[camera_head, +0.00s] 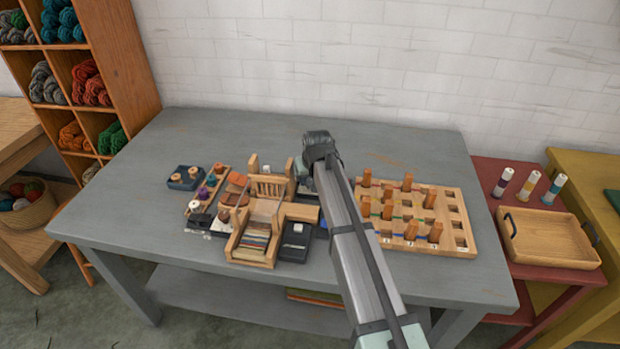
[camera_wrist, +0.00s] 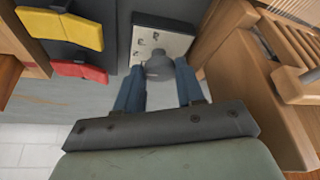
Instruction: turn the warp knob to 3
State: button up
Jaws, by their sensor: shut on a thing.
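The warp knob (camera_wrist: 159,66) is a grey round knob in the wrist view, standing on a white dial plate (camera_wrist: 174,42) with small dark marks. The marks are too blurred to read, and I cannot tell which one the knob points at. My gripper (camera_wrist: 160,74) has its two blue-grey fingers on either side of the knob and is shut on it. In the head view my arm hides the knob and the fingers.
The wooden loom (camera_head: 259,225) stands close beside the dial. A yellow lever (camera_wrist: 62,28) and a red lever (camera_wrist: 80,71) are on the dial's other side. A wooden pegboard (camera_head: 455,240) lies right of my arm. The grey table's (camera_head: 230,125) back is clear.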

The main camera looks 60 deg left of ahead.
dwell(0.3)
jog(key=o, duration=1)
jog(key=v, duration=1.4)
jog(key=shift+w, duration=0.1)
